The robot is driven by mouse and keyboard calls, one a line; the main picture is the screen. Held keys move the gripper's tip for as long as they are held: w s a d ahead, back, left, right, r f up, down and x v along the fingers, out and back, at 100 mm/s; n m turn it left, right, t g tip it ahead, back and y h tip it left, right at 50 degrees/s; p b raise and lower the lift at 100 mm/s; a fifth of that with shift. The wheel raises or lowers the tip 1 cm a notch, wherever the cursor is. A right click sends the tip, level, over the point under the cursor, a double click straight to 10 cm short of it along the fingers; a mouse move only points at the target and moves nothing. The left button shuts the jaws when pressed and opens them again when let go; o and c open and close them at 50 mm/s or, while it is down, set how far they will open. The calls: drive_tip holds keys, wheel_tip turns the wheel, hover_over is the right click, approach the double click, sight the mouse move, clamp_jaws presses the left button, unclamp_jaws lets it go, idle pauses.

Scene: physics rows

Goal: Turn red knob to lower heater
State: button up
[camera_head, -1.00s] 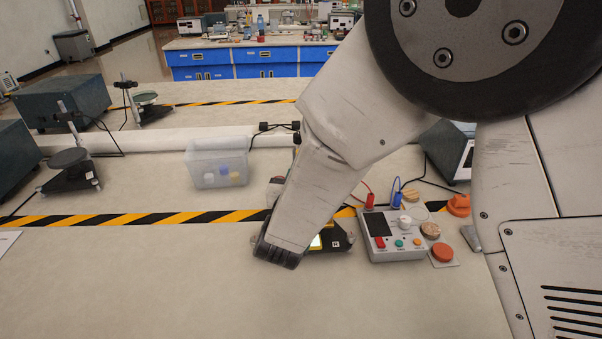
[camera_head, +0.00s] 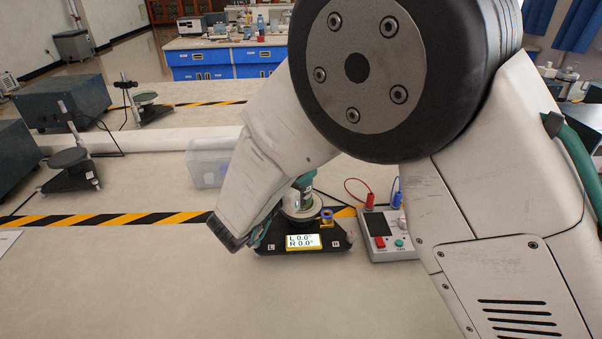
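A black device (camera_head: 310,248) sits on the bench. Its lit yellow-framed display (camera_head: 303,242) reads L 0.0° and R 0.0°, with small L and R labels on either side. A white round part with a green-and-white piece above it (camera_head: 302,205) and a blue-and-yellow ring (camera_head: 326,216) show behind the display. No red knob can be made out on this device; my forearm covers its left side. A grey control box to the right has a red button (camera_head: 380,243).
A clear plastic bin (camera_head: 208,165) stands behind, partly covered by my arm. Red and blue plugs with leads stand at the back of the control box (camera_head: 385,225). Stands and dark boxes are at far left.

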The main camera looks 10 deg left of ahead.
drive_tip(key=shift+r, duration=0.1)
drive_tip(key=o, duration=0.7)
drive_tip(key=shift+c, duration=0.2)
